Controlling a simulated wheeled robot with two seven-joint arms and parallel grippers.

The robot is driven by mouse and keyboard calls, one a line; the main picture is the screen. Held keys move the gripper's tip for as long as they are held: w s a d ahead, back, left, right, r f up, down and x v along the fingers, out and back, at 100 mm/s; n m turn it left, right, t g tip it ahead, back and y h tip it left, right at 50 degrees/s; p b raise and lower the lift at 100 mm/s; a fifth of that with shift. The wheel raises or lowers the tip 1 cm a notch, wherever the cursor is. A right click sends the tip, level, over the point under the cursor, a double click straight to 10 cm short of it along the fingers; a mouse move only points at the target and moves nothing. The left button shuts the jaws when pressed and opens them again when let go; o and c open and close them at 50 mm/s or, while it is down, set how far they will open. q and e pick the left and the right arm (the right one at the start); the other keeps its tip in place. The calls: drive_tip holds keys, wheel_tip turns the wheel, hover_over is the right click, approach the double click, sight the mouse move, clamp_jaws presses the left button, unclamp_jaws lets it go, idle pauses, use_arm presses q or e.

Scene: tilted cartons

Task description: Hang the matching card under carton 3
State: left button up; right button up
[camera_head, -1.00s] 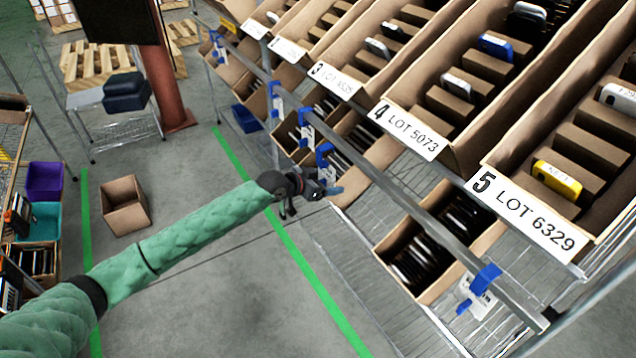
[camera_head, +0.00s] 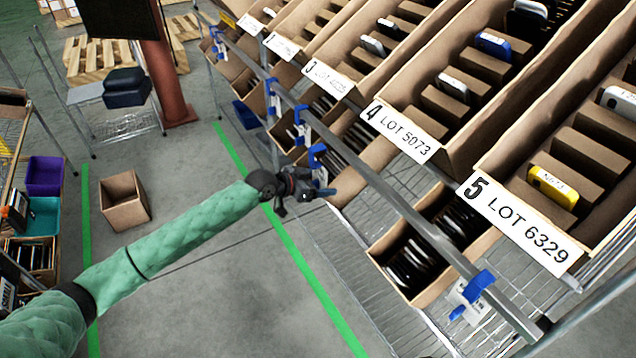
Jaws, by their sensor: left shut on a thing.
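Carton 3 carries a white label (camera_head: 328,80) with a large 3, its lot number too small to read. It is a tilted brown carton on the rack. My left gripper (camera_head: 316,188) is shut at a blue clip (camera_head: 318,158) by the metal rail, below and between the labels of cartons 3 and 4. Blue shows at the fingertips; any card there is hidden or too small to read. Another blue clip with a white part (camera_head: 301,125) hangs on the rail just up-left of it. My right gripper is not in view.
Carton 4 (camera_head: 400,132), LOT 5073, and carton 5 (camera_head: 525,223), LOT 6329, stand to the right. Another blue clip with a card (camera_head: 474,294) hangs under carton 5. A lower bin (camera_head: 420,296) holds dark items. An empty box (camera_head: 124,201) sits on the open floor.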

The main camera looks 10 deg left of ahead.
use_arm(q)
drive_tip(key=shift+w+d, duration=0.65)
drive_tip(key=shift+d, duration=0.2)
drive_tip(key=shift+w+d, duration=0.6)
drive_tip(key=shift+d, duration=0.25)
drive_tip(key=shift+c, duration=0.2)
drive_tip(key=shift+b+x, duration=0.6)
drive_tip(key=shift+x, duration=1.6)
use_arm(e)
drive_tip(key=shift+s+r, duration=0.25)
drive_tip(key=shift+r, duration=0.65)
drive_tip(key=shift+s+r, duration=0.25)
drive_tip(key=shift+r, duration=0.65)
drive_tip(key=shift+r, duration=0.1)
use_arm(q)
drive_tip(key=o, duration=1.2)
drive_tip(key=shift+o, duration=0.2)
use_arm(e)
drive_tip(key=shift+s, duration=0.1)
